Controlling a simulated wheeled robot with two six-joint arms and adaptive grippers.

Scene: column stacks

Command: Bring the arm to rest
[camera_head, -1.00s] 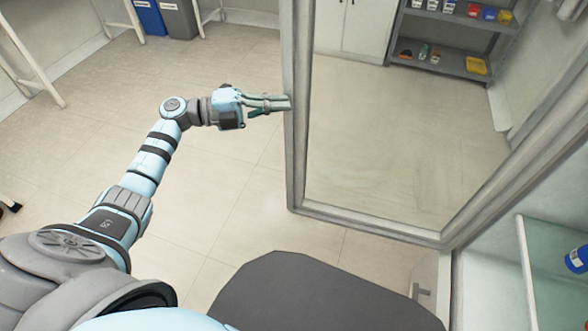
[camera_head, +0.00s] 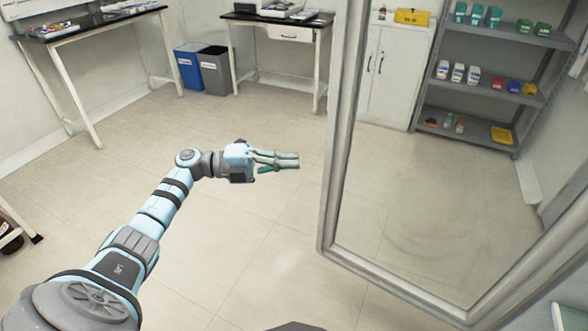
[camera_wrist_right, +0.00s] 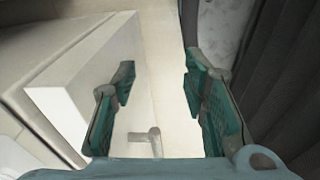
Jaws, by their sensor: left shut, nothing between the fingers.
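My left gripper (camera_head: 292,161) is at the end of my left arm, which reaches in from the lower left over the open floor. Its fingers are together and hold nothing. A small gap of floor shows between its tips and the frame of the open glass door (camera_head: 337,150) to the right. My right gripper (camera_wrist_right: 158,85) shows only in the right wrist view. Its two green-padded fingers stand wide apart, with nothing between them. Beside its left finger is a white box-like edge or panel (camera_wrist_right: 75,90); I cannot tell what it belongs to.
The glass door stands at the right, close to my left fingertips. Behind it are a grey shelf (camera_head: 484,93) with small boxes and a white cabinet (camera_head: 392,75). A blue bin (camera_head: 187,68), a grey bin (camera_head: 214,72) and tables are at the back. The middle floor is clear.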

